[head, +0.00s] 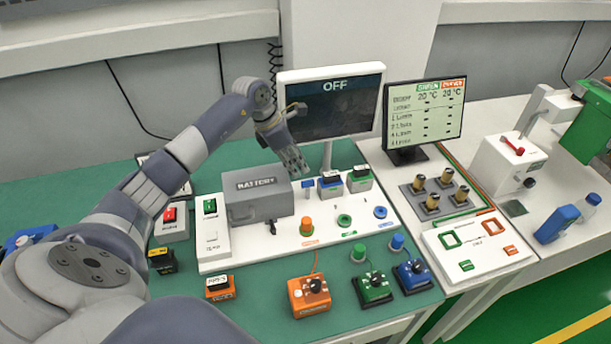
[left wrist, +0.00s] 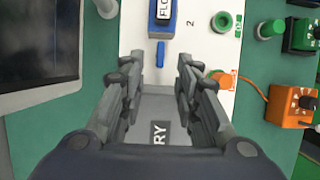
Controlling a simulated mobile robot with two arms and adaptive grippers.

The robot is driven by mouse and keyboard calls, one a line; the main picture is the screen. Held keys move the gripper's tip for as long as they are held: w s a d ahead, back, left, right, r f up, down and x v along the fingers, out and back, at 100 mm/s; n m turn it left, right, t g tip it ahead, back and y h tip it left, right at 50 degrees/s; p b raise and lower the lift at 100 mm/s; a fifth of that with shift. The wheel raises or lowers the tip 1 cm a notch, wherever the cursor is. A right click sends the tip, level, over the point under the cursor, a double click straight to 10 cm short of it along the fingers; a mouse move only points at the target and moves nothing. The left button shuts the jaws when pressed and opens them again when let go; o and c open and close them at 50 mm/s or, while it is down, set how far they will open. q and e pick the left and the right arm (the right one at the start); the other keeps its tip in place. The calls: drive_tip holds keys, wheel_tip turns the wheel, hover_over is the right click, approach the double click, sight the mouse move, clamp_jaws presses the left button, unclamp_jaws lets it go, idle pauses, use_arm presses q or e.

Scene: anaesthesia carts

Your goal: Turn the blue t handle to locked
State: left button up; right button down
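A small blue handle (head: 307,184) stands on the white panel, between the grey battery box and a blue block. It also shows in the left wrist view (left wrist: 160,53) as a short upright bar, just ahead of the fingertips and between their lines. Whether it is T-shaped, and its lock marking, I cannot make out. My left gripper (head: 294,165) hovers above the battery box's right end, pointing down. In the left wrist view its two fingers (left wrist: 160,68) are apart with nothing between them. My right gripper is not in view.
The grey battery box (head: 258,203) stands close below the left gripper. A blue block (head: 330,190) and a green block stand to the right. A screen reading OFF (head: 334,106) rises behind. Orange, green and blue knob boxes (head: 310,296) line the front.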

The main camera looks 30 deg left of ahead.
sight(308, 181)
use_arm(q)
drive_tip(key=p+x, duration=0.1)
drive_tip(key=x, duration=0.5)
drive_tip(key=shift+d+p, duration=0.1)
drive_tip(key=shift+p, duration=0.2)
drive_tip(key=shift+w+d+f, duration=0.1)
drive_tip(key=shift+w+f, duration=0.1)
drive_tip(key=shift+f, duration=0.45)
drive_tip(key=c, duration=0.6)
clamp_jaws()
